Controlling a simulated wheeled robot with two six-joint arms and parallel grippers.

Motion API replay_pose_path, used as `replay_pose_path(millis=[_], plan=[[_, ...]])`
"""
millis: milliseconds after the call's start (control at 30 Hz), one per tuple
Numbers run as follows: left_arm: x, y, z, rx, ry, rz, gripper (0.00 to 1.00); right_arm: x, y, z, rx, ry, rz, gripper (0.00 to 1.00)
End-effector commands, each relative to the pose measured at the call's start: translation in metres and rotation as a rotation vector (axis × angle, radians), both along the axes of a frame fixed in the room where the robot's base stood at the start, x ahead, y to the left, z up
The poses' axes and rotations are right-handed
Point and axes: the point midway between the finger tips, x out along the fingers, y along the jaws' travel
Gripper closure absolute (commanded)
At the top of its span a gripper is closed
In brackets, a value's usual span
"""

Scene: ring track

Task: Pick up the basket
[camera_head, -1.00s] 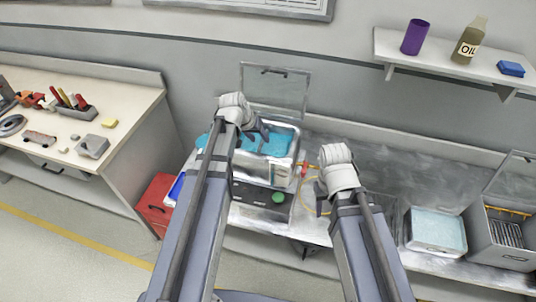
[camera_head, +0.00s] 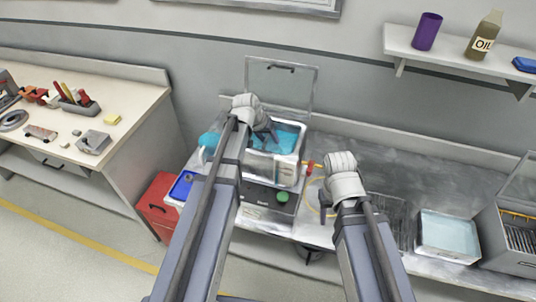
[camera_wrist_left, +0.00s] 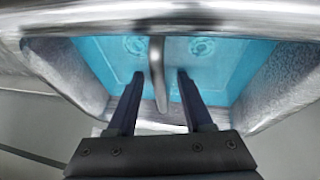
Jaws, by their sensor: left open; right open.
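A metal tank (camera_head: 272,171) with blue liquid (camera_head: 287,133) stands on the bench, its clear lid (camera_head: 283,82) raised behind it. My left gripper (camera_head: 267,132) is open over the tank. In the left wrist view, the left gripper (camera_wrist_left: 157,98) has a curved metal bar (camera_wrist_left: 157,72) between its spread fingers, with the blue tank floor behind it. I cannot tell whether this bar is the basket's handle; the basket's body is not clear. A dark wire rack or basket (camera_head: 389,212) lies on the bench right of my right gripper (camera_head: 325,197), which is open and empty above the bench.
A tray of pale liquid (camera_head: 447,235) and a grey bin with a rack (camera_head: 510,240) stand at the right. A red box (camera_head: 158,207) is left of the bench. A wall shelf (camera_head: 455,62) holds a purple cup (camera_head: 427,31) and an oil bottle (camera_head: 484,36).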

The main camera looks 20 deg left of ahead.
Motion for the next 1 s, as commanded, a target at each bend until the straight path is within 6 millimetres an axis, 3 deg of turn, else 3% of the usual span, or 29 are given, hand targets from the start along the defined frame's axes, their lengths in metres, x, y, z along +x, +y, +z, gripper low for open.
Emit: replay_pose_path(millis=[33, 133, 433, 867, 1000], plan=[[0.005, -0.002, -0.013, 0.0, 0.0, -0.001, 0.49, 0.0, 0.0, -0.013, 0.0, 0.0, 0.0, 0.5], [0.008, -0.004, -0.021, 0.0, 0.0, 0.0, 0.49, 0.0, 0.0, -0.021, 0.0, 0.0, 0.0, 0.5], [0.009, -0.004, -0.021, 0.0, 0.0, 0.001, 0.5, 0.0, 0.0, -0.021, 0.0, 0.0, 0.0, 0.5], [0.009, -0.004, -0.021, 0.0, 0.0, 0.001, 0.98, 0.0, 0.0, -0.021, 0.0, 0.0, 0.0, 0.5], [0.009, -0.004, -0.021, 0.0, 0.0, 0.001, 1.0, 0.0, 0.0, -0.021, 0.0, 0.0, 0.0, 0.5]])
